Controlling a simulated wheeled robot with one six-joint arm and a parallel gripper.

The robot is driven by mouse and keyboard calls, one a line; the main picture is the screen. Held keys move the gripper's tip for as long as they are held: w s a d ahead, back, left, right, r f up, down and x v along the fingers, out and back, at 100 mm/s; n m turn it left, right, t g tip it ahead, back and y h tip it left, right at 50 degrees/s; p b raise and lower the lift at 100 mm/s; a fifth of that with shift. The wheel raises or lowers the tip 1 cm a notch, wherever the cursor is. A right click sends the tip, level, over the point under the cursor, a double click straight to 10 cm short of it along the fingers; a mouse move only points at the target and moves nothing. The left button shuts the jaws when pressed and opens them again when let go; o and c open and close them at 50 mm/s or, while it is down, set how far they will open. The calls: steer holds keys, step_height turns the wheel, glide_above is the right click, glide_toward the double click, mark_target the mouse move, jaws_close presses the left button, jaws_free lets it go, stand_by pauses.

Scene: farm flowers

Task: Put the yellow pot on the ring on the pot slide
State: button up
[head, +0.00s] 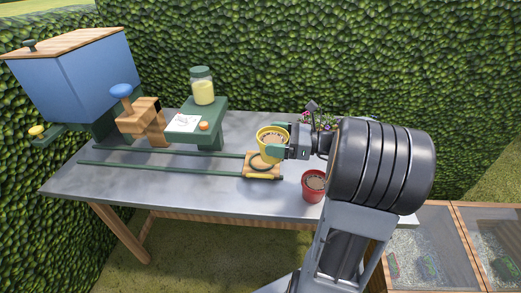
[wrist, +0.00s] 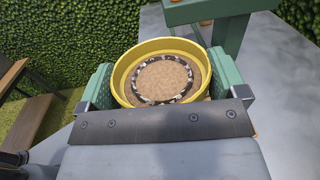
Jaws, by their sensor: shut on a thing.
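The yellow pot (head: 271,137) is held in my gripper (head: 279,151), whose green fingers are shut on it. In the wrist view the pot (wrist: 163,55) sits upright between the two fingers (wrist: 161,88), with brown soil and a dark speckled ring inside. The pot slide (head: 262,172) is a wooden carriage with a dark ring at the right end of two green rails (head: 165,168). In the head view the pot is over the back part of the ring. I cannot tell whether it touches the slide.
A red pot (head: 314,187) stands on the grey table (head: 215,190) just right of the slide. Purple flowers (head: 322,122) are behind my gripper. A green stand (head: 213,131) with a jar (head: 202,87) and a blue hopper (head: 75,77) stand left and behind. The table's front left is clear.

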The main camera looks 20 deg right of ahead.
steer(key=shift+w+d+f+b, duration=0.2)
steer(key=shift+w+f+b, duration=0.05)
steer(key=shift+w+f, duration=1.55)
steer(key=shift+w+d+f+b, duration=0.25)
steer(key=shift+w+f, duration=1.3)
steer(key=shift+f, duration=0.4)
steer(key=shift+w+d+f+b, duration=0.2)
steer(key=shift+w+f+b, duration=0.05)
steer(key=shift+w+f, duration=1.55)
steer(key=shift+s+f, duration=0.15)
steer(key=shift+f, duration=0.05)
steer(key=shift+f, duration=0.15)
steer(key=o, duration=0.8)
